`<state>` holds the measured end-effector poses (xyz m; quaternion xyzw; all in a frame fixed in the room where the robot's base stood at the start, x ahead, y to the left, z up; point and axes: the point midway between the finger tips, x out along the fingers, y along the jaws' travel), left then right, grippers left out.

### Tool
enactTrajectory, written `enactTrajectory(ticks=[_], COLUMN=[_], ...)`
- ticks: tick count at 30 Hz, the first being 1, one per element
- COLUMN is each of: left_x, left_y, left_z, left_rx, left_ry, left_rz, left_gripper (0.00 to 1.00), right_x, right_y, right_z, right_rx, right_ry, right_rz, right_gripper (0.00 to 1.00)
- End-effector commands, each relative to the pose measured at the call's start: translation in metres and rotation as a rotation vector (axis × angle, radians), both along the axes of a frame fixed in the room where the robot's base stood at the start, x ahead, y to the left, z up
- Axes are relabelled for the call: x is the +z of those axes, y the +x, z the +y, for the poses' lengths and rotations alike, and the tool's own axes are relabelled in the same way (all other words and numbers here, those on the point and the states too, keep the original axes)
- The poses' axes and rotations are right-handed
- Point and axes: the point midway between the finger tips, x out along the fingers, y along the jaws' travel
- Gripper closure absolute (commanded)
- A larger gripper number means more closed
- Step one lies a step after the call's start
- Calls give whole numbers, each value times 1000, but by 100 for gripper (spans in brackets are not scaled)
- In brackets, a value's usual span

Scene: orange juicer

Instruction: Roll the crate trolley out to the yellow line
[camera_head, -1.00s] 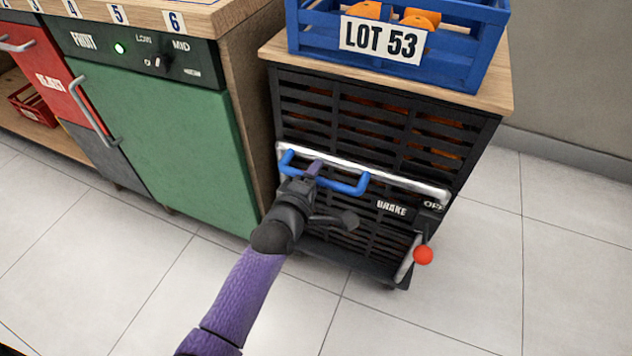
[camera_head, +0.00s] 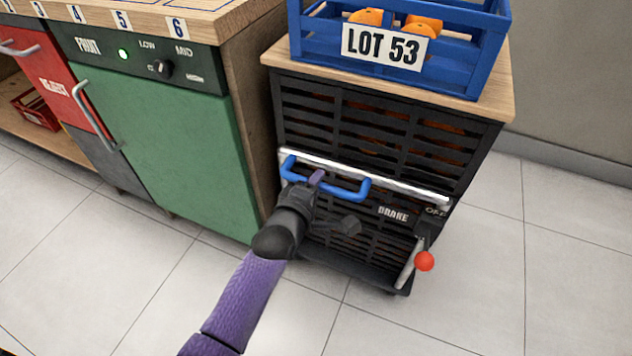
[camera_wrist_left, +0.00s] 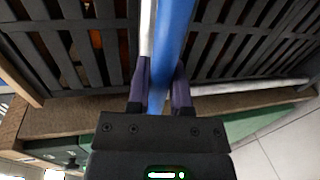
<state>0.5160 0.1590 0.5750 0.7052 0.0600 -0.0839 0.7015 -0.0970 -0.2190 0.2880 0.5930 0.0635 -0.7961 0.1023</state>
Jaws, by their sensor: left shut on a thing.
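The crate trolley (camera_head: 372,143) is a black slatted cart with a wooden top, upright beside the green cabinet. A blue handle (camera_head: 345,190) sits on a pale metal bar across its front. My left gripper (camera_head: 317,180) is shut on the handle. In the left wrist view, the fingers (camera_wrist_left: 160,86) lie on both sides of the blue bar (camera_wrist_left: 172,40). A brake lever with a red knob (camera_head: 425,261) hangs down at the trolley's lower right, near labels reading BRAKE and OFF. The yellow line and my right gripper are not in view.
A blue crate (camera_head: 470,62) labelled LOT 53 holds oranges on the trolley top. The green cabinet (camera_head: 160,140) stands close on the left, with a red drawer front (camera_head: 48,82) beyond it. Pale tiled floor (camera_head: 480,310) is clear in front and to the right. A grey wall stands behind.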

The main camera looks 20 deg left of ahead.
Motion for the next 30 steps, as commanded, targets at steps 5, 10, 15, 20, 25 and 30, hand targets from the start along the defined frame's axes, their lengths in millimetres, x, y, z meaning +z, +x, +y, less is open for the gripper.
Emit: enactTrajectory(ticks=[5,10,15,20,25,30], left_x=[-1,-1,-1,-1,-1,0], left_y=[0,0,0,0,0,-2], left_z=[0,0,0,0,0,0], left_rx=[0,0,0,0,0,0], left_ry=[0,0,0,0,0,0], left_rz=[2,2,2,3,3,3], left_gripper=[100,100,100,100,100,100], right_x=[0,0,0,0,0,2], right_y=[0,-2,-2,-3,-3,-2], right_z=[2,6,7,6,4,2], right_rx=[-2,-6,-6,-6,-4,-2], right_ry=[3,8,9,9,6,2], right_rz=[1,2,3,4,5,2], right_gripper=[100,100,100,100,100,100])
